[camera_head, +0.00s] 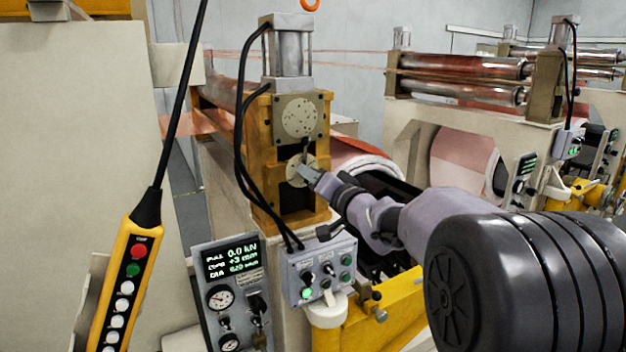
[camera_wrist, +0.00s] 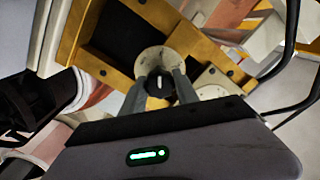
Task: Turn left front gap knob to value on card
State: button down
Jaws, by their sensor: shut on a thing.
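My gripper (camera_head: 308,172) reaches in from the right to the lower round pale disc (camera_head: 293,174) on the orange-yellow roll stand. In the wrist view, my gripper's two fingers (camera_wrist: 160,88) are closed on the sides of a black knob (camera_wrist: 160,82). A white mark on the knob points roughly up in that view. The knob sits in front of a pale dial disc (camera_wrist: 153,57), whose scale I cannot read. In the head view the knob is hidden by my gripper. I cannot make out a card with a readable value.
A display panel (camera_head: 238,258) shows 0.0 kN, +3 and 620. Beside it is a grey switch box (camera_head: 318,270). Black cables (camera_head: 243,130) hang left of the stand. A yellow button pendant (camera_head: 127,278) hangs at the left. Another roll machine (camera_head: 470,85) stands at right.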

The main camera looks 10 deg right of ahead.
jog(key=n+b, duration=0.1)
jog(key=n, duration=0.3)
jog(key=shift+f, duration=0.1)
jog(key=n+b, duration=0.2)
jog(key=n, duration=0.3)
jog(key=n+b, duration=0.2)
jog(key=n, duration=0.2)
jog(key=n+b, duration=0.1)
jog(key=n, duration=0.3)
jog(key=n+b, duration=0.2)
jog(key=n, duration=0.2)
jog(key=shift+n, duration=0.3)
jog(key=n+b, duration=0.2)
jog(key=n, duration=0.2)
jog(key=shift+f+n, duration=0.1)
jog(key=shift+n, duration=0.2)
jog(key=n+b, duration=0.2)
jog(key=n, duration=0.2)
jog(key=shift+n+b, duration=0.8)
jog(key=shift+n, duration=1.2)
